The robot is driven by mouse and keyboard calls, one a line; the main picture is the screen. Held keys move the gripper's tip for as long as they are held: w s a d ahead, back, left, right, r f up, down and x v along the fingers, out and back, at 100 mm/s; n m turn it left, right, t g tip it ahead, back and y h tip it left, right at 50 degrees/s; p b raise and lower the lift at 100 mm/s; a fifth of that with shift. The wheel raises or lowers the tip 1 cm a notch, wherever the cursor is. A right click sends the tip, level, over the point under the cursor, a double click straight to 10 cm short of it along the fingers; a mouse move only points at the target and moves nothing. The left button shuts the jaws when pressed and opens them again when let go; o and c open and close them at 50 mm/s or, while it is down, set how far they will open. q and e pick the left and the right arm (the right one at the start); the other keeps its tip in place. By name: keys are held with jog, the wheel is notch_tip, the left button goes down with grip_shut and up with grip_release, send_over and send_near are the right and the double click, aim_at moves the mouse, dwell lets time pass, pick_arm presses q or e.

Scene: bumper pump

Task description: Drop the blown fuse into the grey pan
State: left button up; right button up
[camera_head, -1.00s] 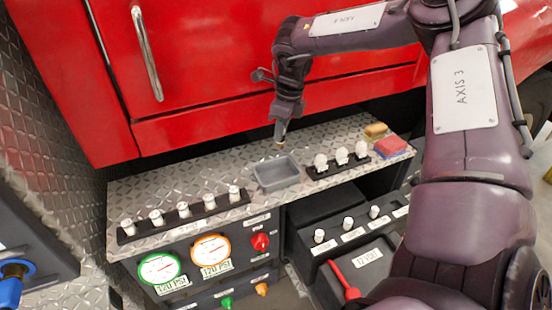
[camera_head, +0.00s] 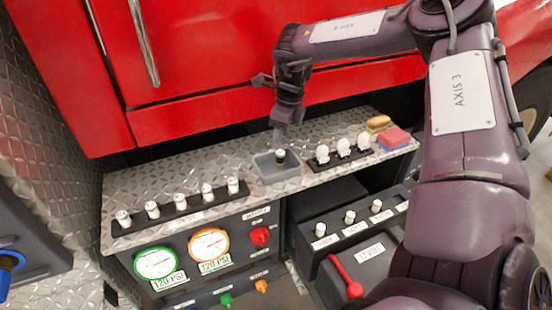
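The grey pan (camera_head: 290,180) is a small open tray on the diamond-plate ledge, near its middle. A small fuse with a dark body and pale top (camera_head: 281,156) shows within the pan's outline. My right gripper (camera_head: 279,144) points down over the pan, with its tips just above the fuse. The fingers are too small and edge-on to tell whether they are open or whether they touch the fuse. My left gripper is not in view.
A black rack (camera_head: 180,210) with several white-topped fuses lies left of the pan. Another rack (camera_head: 320,166) with three white bulbs lies right, beside a red-and-blue sponge (camera_head: 394,138). Gauges and knobs line the panel below. A red cabinet (camera_head: 220,120) rises behind the ledge.

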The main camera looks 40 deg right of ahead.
notch_tip(320, 180, up, 8)
jog(key=s+b, duration=0.1)
jog(key=shift+d+f, duration=0.15)
jog(key=shift+d, duration=0.1)
jog(key=shift+f, duration=0.1)
dwell(0.6)
